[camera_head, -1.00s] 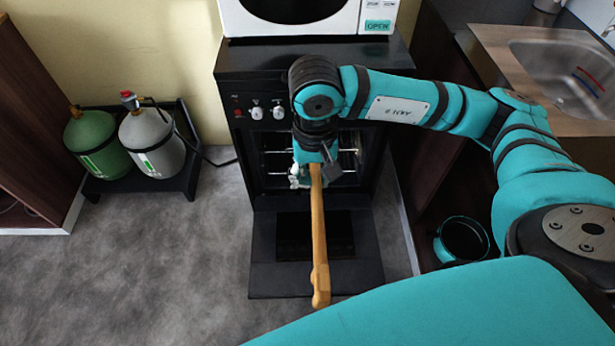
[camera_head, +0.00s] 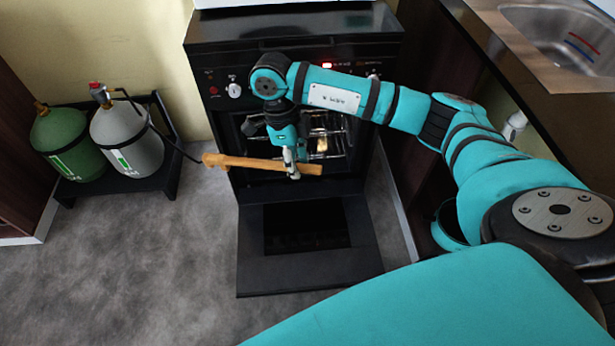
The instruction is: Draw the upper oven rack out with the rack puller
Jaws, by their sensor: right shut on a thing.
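The wooden rack puller (camera_head: 245,162) is held crosswise in front of the oven, its notched end at the left and its other end at the right. My right gripper (camera_head: 291,170) is shut on it near the right end. The black oven (camera_head: 225,125) has its door (camera_head: 365,240) folded down flat. Wire racks (camera_head: 335,135) show inside, lit, partly behind my right arm and gripper. I cannot clearly tell the upper rack from the others. The puller appears apart from the racks. My left gripper is out of view.
Green (camera_head: 65,145) and grey (camera_head: 128,140) gas cylinders stand on a black stand at the left, with a hose to the oven. A counter with a sink (camera_head: 560,40) is at the right. The floor (camera_head: 130,260) at the left is clear.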

